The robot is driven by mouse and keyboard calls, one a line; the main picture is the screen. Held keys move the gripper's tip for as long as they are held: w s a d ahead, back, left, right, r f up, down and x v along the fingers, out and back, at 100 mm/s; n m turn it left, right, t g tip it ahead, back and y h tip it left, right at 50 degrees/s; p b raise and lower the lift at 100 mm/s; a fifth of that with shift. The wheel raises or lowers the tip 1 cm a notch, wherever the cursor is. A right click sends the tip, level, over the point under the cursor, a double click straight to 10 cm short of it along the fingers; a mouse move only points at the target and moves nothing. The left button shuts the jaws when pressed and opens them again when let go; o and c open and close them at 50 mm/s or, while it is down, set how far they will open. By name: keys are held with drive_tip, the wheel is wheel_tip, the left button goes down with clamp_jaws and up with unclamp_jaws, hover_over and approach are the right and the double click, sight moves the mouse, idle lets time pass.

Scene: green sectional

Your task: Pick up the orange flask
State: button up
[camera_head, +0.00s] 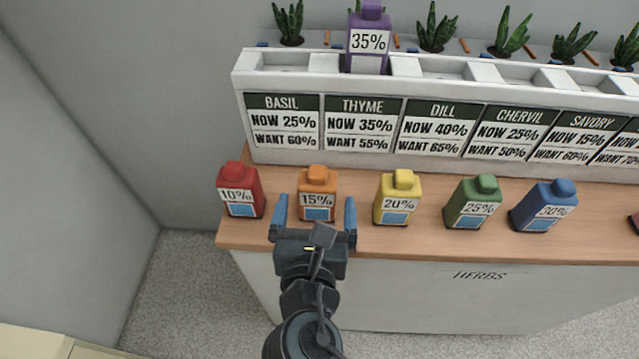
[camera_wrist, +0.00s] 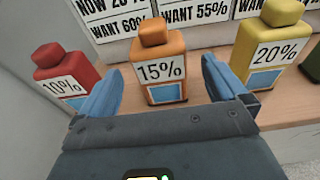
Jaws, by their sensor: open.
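The orange flask (camera_head: 318,186) stands upright on the wooden counter, with a "15%" label and a blue patch below it. My gripper (camera_head: 315,213) is open, with one blue finger to each side and the flask ahead of and between the fingertips. In the wrist view the orange flask (camera_wrist: 162,70) stands upright just beyond my open gripper (camera_wrist: 163,85). The fingers do not appear to touch it.
A red flask (camera_head: 240,190) stands to the left and a yellow flask (camera_head: 397,198) to the right. Green (camera_head: 473,203) and blue (camera_head: 545,206) flasks are farther right. Behind is a white rack (camera_head: 290,84) with herb signs, holding a purple flask (camera_head: 369,40). A wall is at left.

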drive_tip(key=w, duration=0.3)
drive_tip(key=w+f, duration=0.1)
drive_tip(key=w, duration=0.2)
drive_tip(key=shift+w+d+f, duration=0.1)
drive_tip(key=shift+w+f, duration=0.1)
drive_tip(key=shift+w, duration=0.15)
drive_tip(key=c, duration=1.2)
